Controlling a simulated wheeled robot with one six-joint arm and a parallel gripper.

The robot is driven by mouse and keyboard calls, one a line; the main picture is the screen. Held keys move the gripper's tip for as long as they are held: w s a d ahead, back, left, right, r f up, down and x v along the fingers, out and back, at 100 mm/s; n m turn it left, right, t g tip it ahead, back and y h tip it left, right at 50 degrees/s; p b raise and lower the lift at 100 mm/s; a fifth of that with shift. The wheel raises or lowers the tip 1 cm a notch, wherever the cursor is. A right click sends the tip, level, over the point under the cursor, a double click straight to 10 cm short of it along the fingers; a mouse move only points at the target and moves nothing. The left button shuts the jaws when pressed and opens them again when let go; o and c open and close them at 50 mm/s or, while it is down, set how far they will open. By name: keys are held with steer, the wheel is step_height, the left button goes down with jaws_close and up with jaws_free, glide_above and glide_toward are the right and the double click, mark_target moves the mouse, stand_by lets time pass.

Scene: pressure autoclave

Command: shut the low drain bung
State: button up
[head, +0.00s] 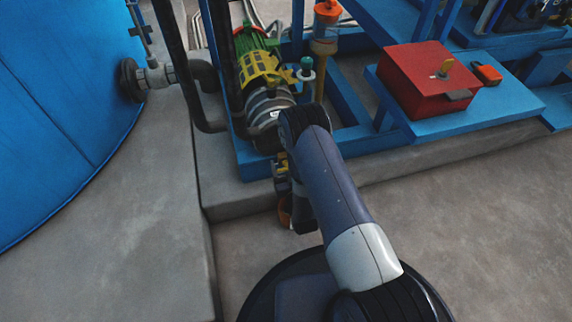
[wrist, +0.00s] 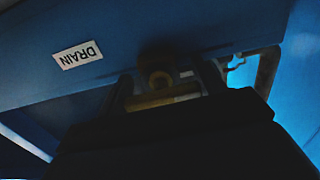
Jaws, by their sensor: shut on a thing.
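In the wrist view the low drain bung (wrist: 161,99) shows as a dull yellow bar with a round brass-coloured hub above it. It sits under the edge of a blue panel, close to an upside-down white DRAIN label (wrist: 78,55). My gripper (wrist: 165,90) has one dark finger at each end of the bar and is shut on it. The picture is dark, so the exact contact and how the bung is turned are hard to tell. In the head view my arm hides the bung and most of the gripper.
A blue frame (head: 353,140) on a concrete plinth carries a green and yellow motor pump (head: 260,68) and a red box (head: 425,78). A large blue tank (head: 60,90) and dark pipes stand at the left. Concrete floor (head: 470,215) at the right is clear.

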stand_by(0.4)
steer(key=o, duration=1)
